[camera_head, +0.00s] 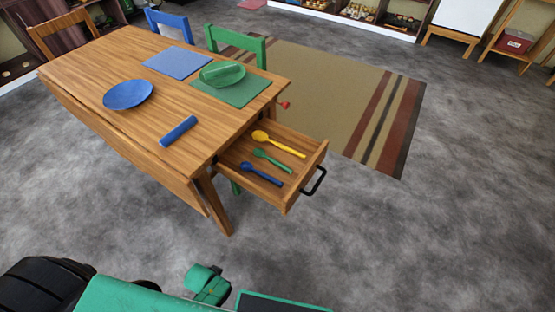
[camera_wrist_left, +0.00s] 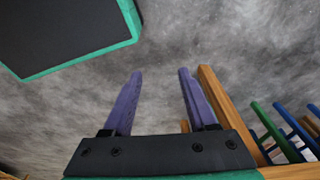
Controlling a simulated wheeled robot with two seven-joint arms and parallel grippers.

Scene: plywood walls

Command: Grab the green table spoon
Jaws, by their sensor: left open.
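The green spoon (camera_head: 271,160) lies in the open drawer (camera_head: 305,176) of the wooden table. A yellow spoon (camera_head: 278,143) lies behind it and a blue spoon (camera_head: 261,173) in front of it, both apart from it. My left gripper shows in the left wrist view (camera_wrist_left: 159,100), with its two purple fingers apart and nothing between them, over grey floor. The green spoon is not seen in that view. In the head view, green parts of my own body show at the bottom edge, well short of the drawer. My right gripper is not seen.
The drawer juts out from the table (camera_head: 150,65), its black handle (camera_head: 314,181) facing right. Chairs stand along the far side. Grey floor before the drawer is clear.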

